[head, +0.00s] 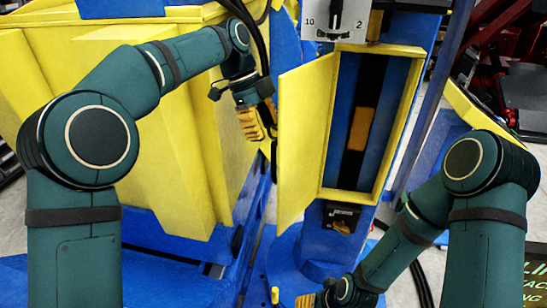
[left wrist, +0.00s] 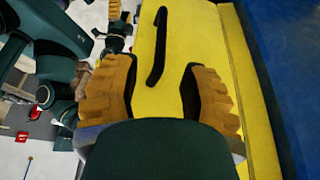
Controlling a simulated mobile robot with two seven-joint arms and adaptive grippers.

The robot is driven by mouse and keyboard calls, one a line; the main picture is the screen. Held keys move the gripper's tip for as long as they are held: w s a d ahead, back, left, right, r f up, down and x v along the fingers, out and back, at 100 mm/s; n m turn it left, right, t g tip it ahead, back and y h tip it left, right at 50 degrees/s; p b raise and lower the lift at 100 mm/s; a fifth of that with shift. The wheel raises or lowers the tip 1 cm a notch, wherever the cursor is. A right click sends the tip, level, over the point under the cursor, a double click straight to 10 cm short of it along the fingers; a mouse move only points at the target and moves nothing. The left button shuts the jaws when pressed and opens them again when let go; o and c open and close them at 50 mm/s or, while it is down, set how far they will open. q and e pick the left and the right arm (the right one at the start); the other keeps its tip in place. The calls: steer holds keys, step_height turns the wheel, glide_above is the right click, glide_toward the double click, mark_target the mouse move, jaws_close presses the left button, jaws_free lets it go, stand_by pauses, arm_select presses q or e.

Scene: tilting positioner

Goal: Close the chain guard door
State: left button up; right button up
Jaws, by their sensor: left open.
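The yellow chain guard door (head: 306,140) stands open, swung out to the left of its yellow-framed opening (head: 355,125). In the left wrist view the door's yellow face (left wrist: 195,30) fills the middle, with a black bar handle (left wrist: 157,50) on it. My left gripper (head: 252,122) is on the outer side of the door, left of it in the head view. In the left wrist view its orange-padded fingers (left wrist: 162,80) are spread, with the handle ahead between them and nothing held. My right gripper (head: 305,300) is low at the bottom edge, mostly cut off.
A blue column (head: 310,165) carries the guard, with a grey dial plate (head: 336,20) above. A large yellow housing (head: 165,150) stands on the left, close to my left arm. A black cable hangs near the left gripper. Free floor shows right of the column.

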arm_select(q)
glide_above(274, 176)
steer(key=f, duration=0.6)
steer(key=shift+w+f+b, duration=0.3)
steer(key=shift+f+b, duration=0.05)
steer(key=shift+f, duration=0.05)
steer(key=shift+o, duration=0.3)
jaws_close()
